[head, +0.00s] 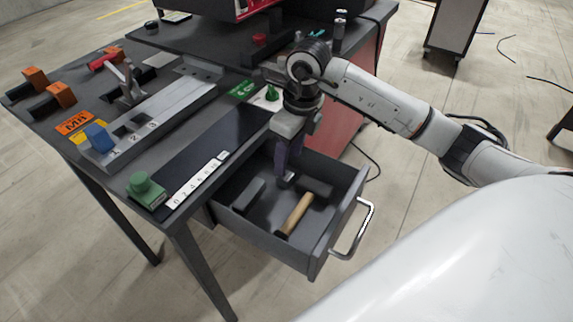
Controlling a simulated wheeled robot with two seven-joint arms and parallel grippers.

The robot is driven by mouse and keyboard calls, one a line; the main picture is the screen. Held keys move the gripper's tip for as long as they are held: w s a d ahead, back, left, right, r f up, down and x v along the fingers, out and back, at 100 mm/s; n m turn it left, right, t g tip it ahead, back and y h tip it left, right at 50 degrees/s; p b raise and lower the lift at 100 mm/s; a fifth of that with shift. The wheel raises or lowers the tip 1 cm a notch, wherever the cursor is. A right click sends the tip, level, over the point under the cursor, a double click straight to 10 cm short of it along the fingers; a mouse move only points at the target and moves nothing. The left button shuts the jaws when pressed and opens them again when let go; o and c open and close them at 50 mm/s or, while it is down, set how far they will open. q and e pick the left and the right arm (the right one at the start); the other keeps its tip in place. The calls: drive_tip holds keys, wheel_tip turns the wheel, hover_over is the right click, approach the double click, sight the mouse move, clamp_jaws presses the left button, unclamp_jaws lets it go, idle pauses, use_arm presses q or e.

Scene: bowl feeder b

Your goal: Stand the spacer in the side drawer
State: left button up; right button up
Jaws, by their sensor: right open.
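The side drawer (338,228) is pulled open at the right side of the table. My right gripper (287,173) points down into the back part of the drawer, its jaws open. A small light grey piece (289,177) shows at its fingertips; it may be the spacer, but it is too small to tell, and I cannot tell whether it stands or touches the fingers. My left gripper is out of view.
In the drawer lie a wooden handle (296,213) and a dark block (249,194). The drawer handle (357,232) sticks out at the right. On the table are a green knob (145,188), a numbered strip (197,179) and a metal rail (160,112).

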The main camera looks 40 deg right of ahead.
wheel_tip(320, 180, up, 6)
drive_tip(key=shift+s+d, duration=0.2)
drive_tip(key=shift+s, duration=0.25)
